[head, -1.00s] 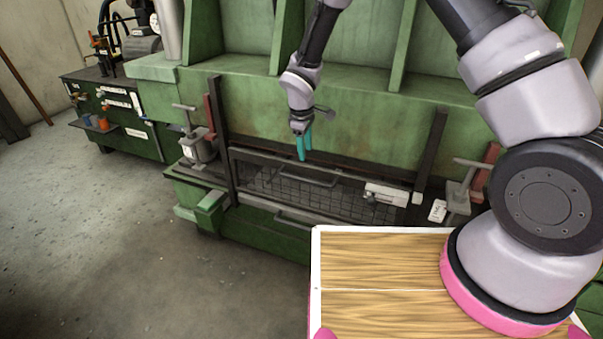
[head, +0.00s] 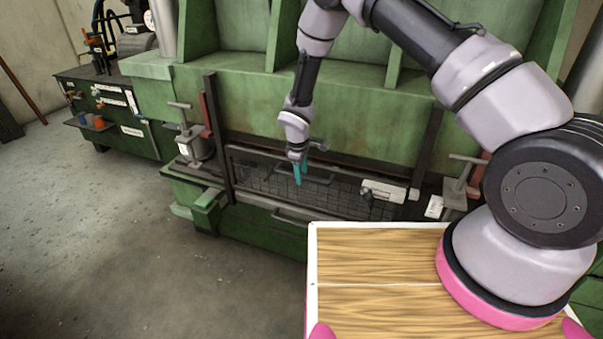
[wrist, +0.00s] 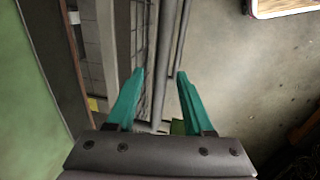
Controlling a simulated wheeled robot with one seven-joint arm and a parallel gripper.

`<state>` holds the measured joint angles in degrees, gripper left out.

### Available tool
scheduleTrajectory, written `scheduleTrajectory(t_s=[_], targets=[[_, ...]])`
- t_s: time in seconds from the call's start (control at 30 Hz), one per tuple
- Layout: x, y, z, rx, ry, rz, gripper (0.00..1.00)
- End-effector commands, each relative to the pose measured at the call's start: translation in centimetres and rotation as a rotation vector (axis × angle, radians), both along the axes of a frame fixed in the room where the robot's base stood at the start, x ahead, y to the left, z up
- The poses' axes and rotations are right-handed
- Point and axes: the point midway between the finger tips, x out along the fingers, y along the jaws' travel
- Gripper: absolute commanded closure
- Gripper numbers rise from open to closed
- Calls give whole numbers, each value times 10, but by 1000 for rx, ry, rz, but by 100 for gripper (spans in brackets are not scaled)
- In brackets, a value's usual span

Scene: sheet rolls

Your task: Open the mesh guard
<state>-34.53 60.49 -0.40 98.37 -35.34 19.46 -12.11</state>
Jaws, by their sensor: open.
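The mesh guard (head: 345,196) is a dark grid panel in a grey frame, low across the front of the green machine between two dark uprights. A bar handle (head: 318,174) runs along its upper part. My gripper (head: 298,181) hangs in front of the guard, near the left part of this handle. In the wrist view its two teal fingers (wrist: 161,74) are apart, with nothing held between them. Grey bars (wrist: 162,60) of the guard pass beyond and between the fingertips. I cannot tell whether a finger touches the handle.
A light grey block (head: 385,190) sits at the guard's right. Clamp-like fittings stand at the left (head: 192,145) and right (head: 458,187). A wood-topped surface (head: 375,265) is nearest me; the floor (head: 130,230) at left is clear.

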Motion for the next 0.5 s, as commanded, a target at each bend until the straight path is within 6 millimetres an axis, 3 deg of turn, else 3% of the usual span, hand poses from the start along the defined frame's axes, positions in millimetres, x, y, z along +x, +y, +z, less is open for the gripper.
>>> scheduleTrajectory(t_s=[0.17, 0.3, 0.5], targets=[[0, 0, 0, 0, 0, 0, 48], [0, 0, 0, 0, 0, 0, 98], [0, 0, 0, 0, 0, -1, 100]])
